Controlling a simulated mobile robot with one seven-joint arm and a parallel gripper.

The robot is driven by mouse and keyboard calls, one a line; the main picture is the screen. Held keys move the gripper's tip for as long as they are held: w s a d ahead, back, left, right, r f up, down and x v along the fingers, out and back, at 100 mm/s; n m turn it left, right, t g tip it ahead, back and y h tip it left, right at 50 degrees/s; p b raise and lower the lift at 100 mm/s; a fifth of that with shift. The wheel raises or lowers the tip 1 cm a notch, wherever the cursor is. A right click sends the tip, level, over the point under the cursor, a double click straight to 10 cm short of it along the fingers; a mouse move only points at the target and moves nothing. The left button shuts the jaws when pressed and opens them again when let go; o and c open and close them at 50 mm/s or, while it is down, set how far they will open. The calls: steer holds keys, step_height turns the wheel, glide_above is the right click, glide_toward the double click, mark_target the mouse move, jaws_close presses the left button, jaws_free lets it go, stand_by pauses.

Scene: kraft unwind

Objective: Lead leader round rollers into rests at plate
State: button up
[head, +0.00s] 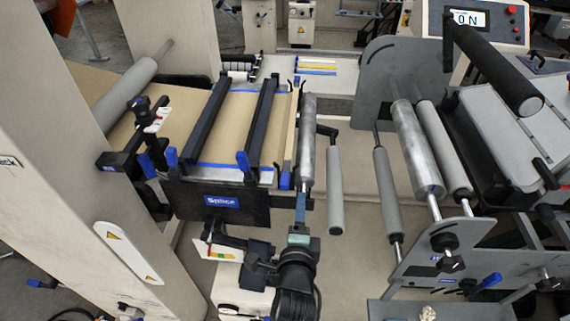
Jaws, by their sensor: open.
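Brown kraft paper (240,122) lies flat on the splice table (220,204) under two dark clamp bars (207,120). A tan strip (291,135) runs along its right edge, beside a silver roller (307,145). Grey rollers (334,190) and (387,190) hang lower to the right, then a larger silver roller (414,150) and a grey roller (445,150). A rear grey plate (388,75) and a front plate (440,250) flank them. I cannot make out the rests. My gripper (300,206) is open near the table's front right corner, below the silver roller; its fingertips are small here.
A dark roller (500,70) juts out at upper right, before a force display (468,18). A cream machine column (70,200) stands at left. Open floor shows between the two roller groups.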

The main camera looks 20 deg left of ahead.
steer(key=s+a+r+p, duration=0.1)
steer(key=a+r+p, duration=0.4)
steer(key=r, duration=0.4)
steer(key=b, duration=0.4)
glide_toward(284, 188)
steer(key=w+a, duration=0.1)
steer(key=w, duration=0.3)
steer(key=b+x, duration=0.3)
steer(key=f+b+x, duration=0.1)
steer(key=b+x, duration=0.2)
steer(key=shift+w+a, duration=0.1)
steer(key=shift+a, duration=0.05)
steer(key=shift+w+a+b, duration=0.2)
steer(key=shift+w+b, duration=0.35)
steer(key=shift+w, duration=0.35)
steer(key=shift+c, duration=0.3)
jaws_close()
steer(key=shift+s+f, duration=0.15)
steer(key=shift+f, duration=0.15)
steer(key=shift+r, duration=0.1)
